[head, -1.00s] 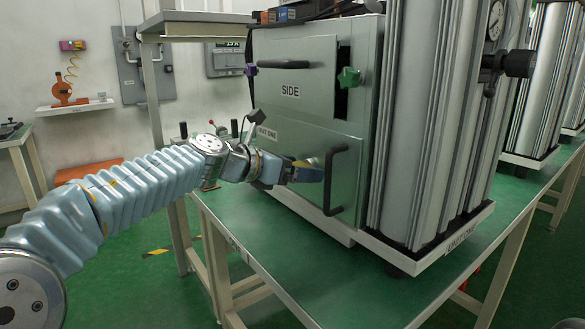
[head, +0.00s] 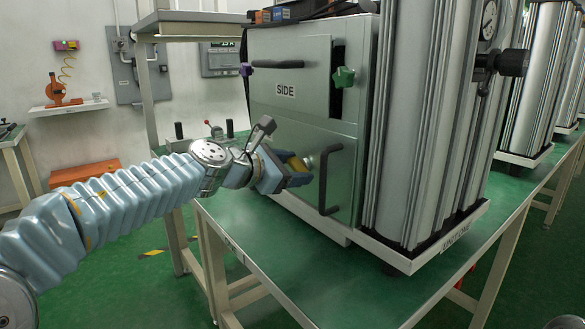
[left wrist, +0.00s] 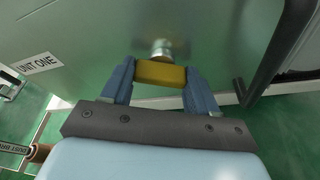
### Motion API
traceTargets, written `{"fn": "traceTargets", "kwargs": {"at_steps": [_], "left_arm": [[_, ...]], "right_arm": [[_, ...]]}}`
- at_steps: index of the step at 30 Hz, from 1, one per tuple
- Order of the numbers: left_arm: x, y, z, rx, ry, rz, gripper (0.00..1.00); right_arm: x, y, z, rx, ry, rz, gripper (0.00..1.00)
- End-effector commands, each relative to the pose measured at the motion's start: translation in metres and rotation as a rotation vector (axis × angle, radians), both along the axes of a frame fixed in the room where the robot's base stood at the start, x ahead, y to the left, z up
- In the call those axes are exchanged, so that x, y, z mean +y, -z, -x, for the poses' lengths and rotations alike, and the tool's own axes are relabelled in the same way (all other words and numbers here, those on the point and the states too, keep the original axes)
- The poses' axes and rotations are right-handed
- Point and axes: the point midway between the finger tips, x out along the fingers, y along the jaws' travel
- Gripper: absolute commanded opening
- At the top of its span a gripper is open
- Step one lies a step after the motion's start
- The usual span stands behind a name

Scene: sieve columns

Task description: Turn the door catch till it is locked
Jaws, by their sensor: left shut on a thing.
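The door catch is a yellow block (left wrist: 161,73) on a short round metal stem standing out from the lower door. My left gripper (left wrist: 160,82) has its two blue fingers on either side of the block, shut on it. In the left wrist view the block lies roughly level. In the head view the left gripper (head: 298,172) is at the lower door (head: 345,150), just left of its black handle (head: 326,180), and the catch is partly hidden by the fingers. The door looks flush with the cabinet front. My right gripper is not in view.
The black handle (left wrist: 275,50) stands close to the right of the fingers in the left wrist view. The green bench top (head: 370,280) in front is clear.

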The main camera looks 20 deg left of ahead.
Motion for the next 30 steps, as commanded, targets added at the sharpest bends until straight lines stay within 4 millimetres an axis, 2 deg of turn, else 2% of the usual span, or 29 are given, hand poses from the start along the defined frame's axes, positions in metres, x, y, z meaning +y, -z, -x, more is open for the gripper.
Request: {"fn": "traceTargets", "kwargs": {"at_steps": [3,10,18,27,28,30], "left_arm": [[-0.0004,0.0019,0.001,-0.129,-0.001,-0.169,0.23],[-0.0006,0.0025,0.0011,-0.285,-0.002,-0.368,0.23],[-0.001,0.0025,0.001,-0.375,0.0,-0.481,0.23],[-0.0015,0.0023,0.001,-0.392,0.001,-0.505,0.23],[-0.0015,0.0022,0.001,-0.392,0.001,-0.505,0.61],[-0.0014,0.0022,0.0009,-0.392,0.001,-0.505,0.72]], "right_arm": [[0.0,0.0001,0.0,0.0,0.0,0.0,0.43],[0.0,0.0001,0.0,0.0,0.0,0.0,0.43],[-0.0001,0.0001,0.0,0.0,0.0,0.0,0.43],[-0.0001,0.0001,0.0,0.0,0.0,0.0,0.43],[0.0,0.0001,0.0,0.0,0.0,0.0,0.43],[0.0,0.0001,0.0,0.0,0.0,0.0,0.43]]}}
